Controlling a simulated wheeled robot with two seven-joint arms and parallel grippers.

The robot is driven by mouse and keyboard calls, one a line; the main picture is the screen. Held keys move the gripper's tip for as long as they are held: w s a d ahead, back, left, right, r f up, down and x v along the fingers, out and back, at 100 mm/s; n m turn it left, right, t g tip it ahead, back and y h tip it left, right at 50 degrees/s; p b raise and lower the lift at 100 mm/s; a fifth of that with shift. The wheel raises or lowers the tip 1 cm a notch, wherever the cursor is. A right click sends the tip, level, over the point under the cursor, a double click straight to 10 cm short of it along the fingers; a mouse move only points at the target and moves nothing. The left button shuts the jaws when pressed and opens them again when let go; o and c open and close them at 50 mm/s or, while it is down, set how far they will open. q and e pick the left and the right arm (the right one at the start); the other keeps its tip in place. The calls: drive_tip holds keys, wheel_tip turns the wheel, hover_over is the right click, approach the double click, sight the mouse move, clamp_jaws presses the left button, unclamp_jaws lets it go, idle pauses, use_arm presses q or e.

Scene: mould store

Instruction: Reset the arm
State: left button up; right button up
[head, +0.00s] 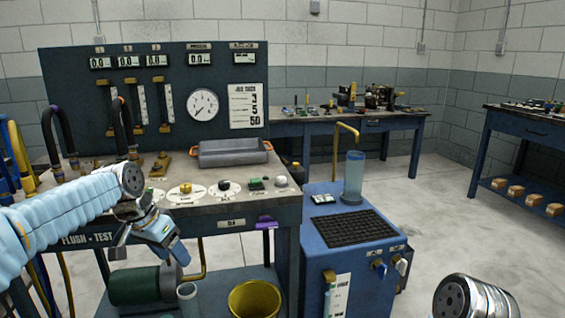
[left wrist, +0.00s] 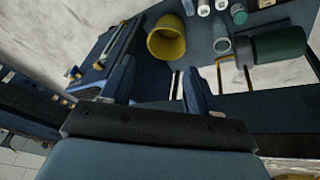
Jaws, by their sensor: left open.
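My left arm (head: 60,212) comes in from the left in a pale blue sleeve. Its gripper (head: 160,240) hangs bent downward in front of the flush and test bench's front edge. In the left wrist view its two blue fingers (left wrist: 193,90) stand apart with nothing between them, so it is open and empty. Beyond the fingers that view shows the bench's lower shelf. At the bottom right of the head view a rounded metal part (head: 468,298) shows, likely of my right arm. My right gripper is not visible.
The bench (head: 230,214) carries a grey tray (head: 232,153), knobs and a gauge panel (head: 60,90). Below are a yellow bucket (head: 255,299) and a green motor-like cylinder (head: 135,286). A blue cabinet (head: 312,250) with a clear cylinder (head: 353,176) stands right. Floor (head: 430,200) beyond is clear.

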use_arm(q)
drive_tip(key=s+d+f+n+g, duration=0.1)
drive_tip(key=d+f, duration=0.3)
drive_tip(key=f, duration=0.9)
drive_tip(key=s+d+f+n, duration=0.1)
drive_tip(key=d+f, duration=0.3)
drive_tip(key=f, duration=1)
drive_tip(key=s+d+f+n, duration=0.2)
drive_tip(key=s+d+f, duration=0.1)
drive_tip(key=s+f, duration=0.5)
drive_tip(key=s+d+f+n+g+h, duration=0.1)
drive_tip(key=s+d+f+n, duration=0.1)
drive_tip(key=s+f, duration=0.7)
drive_tip(key=s+d, duration=0.1)
drive_tip(key=s, duration=0.4)
drive_tip(key=shift+f+n, duration=0.3)
drive_tip(key=shift+c, duration=0.2)
